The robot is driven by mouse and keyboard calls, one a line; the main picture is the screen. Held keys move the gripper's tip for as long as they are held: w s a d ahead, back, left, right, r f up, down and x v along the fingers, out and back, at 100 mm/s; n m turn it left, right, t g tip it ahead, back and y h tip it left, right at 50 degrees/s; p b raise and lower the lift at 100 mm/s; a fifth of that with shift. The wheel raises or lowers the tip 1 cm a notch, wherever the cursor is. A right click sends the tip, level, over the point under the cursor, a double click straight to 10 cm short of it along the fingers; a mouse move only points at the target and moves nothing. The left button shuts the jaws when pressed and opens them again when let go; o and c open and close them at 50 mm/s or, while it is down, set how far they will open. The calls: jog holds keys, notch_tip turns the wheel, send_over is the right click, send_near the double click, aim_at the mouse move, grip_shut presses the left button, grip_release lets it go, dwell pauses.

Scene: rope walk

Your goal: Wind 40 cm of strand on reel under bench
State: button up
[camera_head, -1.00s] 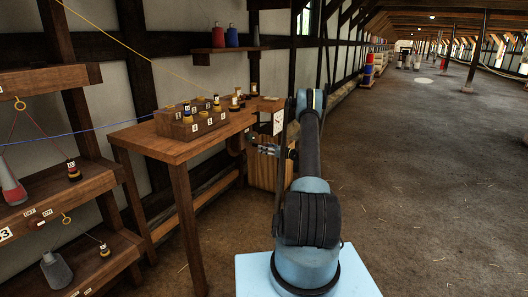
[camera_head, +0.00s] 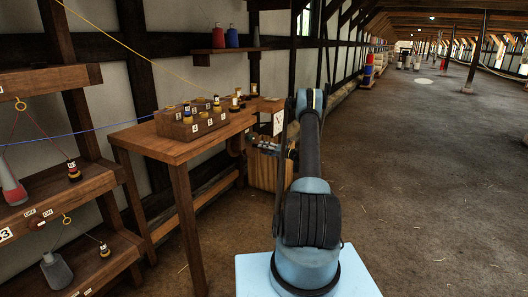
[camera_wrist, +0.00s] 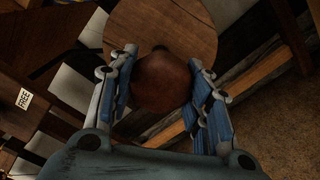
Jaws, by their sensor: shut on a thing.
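In the wrist view my gripper (camera_wrist: 162,60) has its two blue-padded fingers on either side of a round, dark reddish-brown knob (camera_wrist: 162,86) and is shut on it. Behind the knob is a round wooden disc (camera_wrist: 165,18), perhaps part of the reel; the knob hides some of it. In the head view my gripper (camera_head: 268,147) is small and dark, at the right end of the bench (camera_head: 170,146), below its top. My arm partly hides this spot. The reel and any strand on it cannot be made out clearly.
A white dial plate (camera_head: 278,123) is at the bench end. A wooden block (camera_head: 266,174) stands below. Trays of small bobbins (camera_head: 195,122) sit on the bench. A shelf rack (camera_head: 60,190) with cones is at left. A FREE label (camera_wrist: 24,99) shows. Floor at right is clear.

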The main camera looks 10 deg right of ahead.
jog(key=shift+d+f+m, duration=0.1)
jog(key=shift+d+m, duration=0.05)
jog(key=shift+m, duration=2.05)
jog(key=o, duration=1.1)
jog(key=shift+f, duration=0.1)
jog(key=v, duration=1.1)
jog(key=shift+s+d, duration=0.25)
jog(key=shift+d, duration=0.05)
